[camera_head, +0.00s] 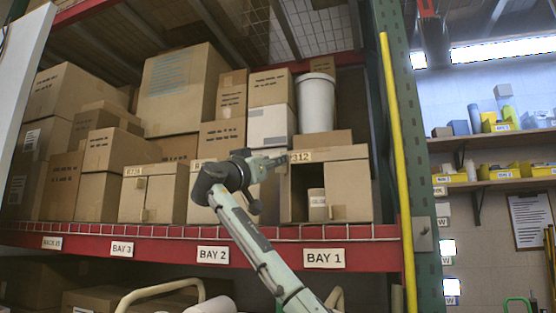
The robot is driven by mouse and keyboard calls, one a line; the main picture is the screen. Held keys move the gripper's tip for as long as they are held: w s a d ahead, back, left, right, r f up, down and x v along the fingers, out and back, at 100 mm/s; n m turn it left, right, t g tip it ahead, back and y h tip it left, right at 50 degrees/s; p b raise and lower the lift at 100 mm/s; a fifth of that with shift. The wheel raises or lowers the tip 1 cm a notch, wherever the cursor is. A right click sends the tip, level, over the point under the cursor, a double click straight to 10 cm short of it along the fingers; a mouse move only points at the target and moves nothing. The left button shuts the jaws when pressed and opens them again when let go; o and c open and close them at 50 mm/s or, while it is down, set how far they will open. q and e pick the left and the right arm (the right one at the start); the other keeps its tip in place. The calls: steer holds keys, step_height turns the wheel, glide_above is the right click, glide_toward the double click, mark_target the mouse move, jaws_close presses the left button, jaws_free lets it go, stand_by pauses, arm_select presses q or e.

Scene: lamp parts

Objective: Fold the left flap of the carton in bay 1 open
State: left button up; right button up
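The bay 1 carton (350,186) stands on the shelf above the BAY 1 label, with a tag ending in 312 at its top left. The left part of its front is a dark opening with a small tan can (318,204) inside. The right part of its front is covered by a cardboard panel. My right arm rises from the bottom middle and bends back at the left. Its gripper end (278,160) is at the carton's upper left edge. Its fingers are too small to tell, as is contact. The left flap's position is unclear behind the arm. My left gripper is out of view.
A bay 2 carton (200,205) stands left of the arm, partly hidden. A white bucket (316,103) and stacked boxes are above and behind. A yellow pole (397,150) and green rack post (410,190) bound the bay at right. The red shelf beam (372,252) runs below.

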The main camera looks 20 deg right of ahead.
steer(key=a+f, duration=0.3)
steer(key=a, duration=0.3)
steer(key=shift+a+f, duration=0.3)
steer(key=shift+f, duration=0.1)
steer(key=shift+p, duration=0.3)
stand_by(0.4)
steer(key=v, duration=1.2)
